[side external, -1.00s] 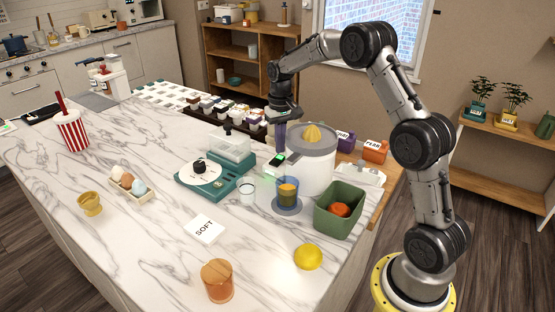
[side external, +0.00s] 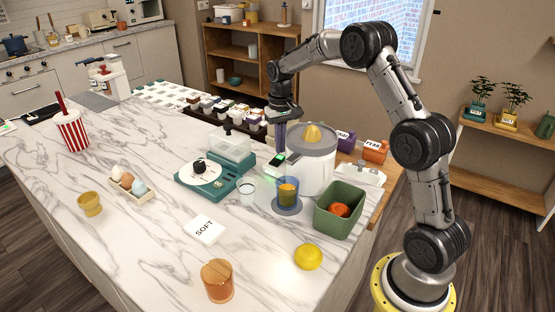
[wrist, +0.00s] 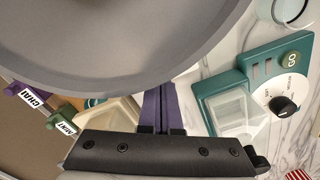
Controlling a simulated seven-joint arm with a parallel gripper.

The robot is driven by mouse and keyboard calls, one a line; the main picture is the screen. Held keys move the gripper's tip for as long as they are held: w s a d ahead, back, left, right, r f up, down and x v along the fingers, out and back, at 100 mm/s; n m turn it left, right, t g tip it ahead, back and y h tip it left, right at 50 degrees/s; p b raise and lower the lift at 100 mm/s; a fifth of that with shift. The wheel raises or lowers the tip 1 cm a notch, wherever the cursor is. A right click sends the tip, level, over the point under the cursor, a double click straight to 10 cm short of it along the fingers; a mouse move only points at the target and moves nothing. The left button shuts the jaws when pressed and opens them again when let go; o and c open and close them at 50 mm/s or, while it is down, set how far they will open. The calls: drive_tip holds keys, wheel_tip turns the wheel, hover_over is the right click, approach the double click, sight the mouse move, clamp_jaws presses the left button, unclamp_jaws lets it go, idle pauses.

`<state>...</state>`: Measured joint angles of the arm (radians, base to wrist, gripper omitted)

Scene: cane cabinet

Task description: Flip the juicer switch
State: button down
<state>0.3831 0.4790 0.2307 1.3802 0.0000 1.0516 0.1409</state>
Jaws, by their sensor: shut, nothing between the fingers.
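The white juicer (side external: 316,170) stands near the right end of the marble counter, with a yellow cone (side external: 313,134) on top. A dark switch piece with a lit green patch (side external: 277,159) shows at its left side. My gripper (side external: 280,149) points down with its purple fingers shut and empty, just left of the juicer and directly above the switch piece. Whether the tips touch it I cannot tell. In the wrist view, the juicer's grey bowl (wrist: 95,75) fills the upper left and the shut fingers (wrist: 160,100) lie below its rim; the switch is hidden there.
A glass with orange content (side external: 288,194) stands before the juicer. A green bin (side external: 340,222) holding a red-orange item is to the right.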

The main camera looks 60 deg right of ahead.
sight(280, 157)
drive_tip(key=shift+f, duration=0.95)
idle(0.9)
drive_tip(key=shift+r, duration=3.55)
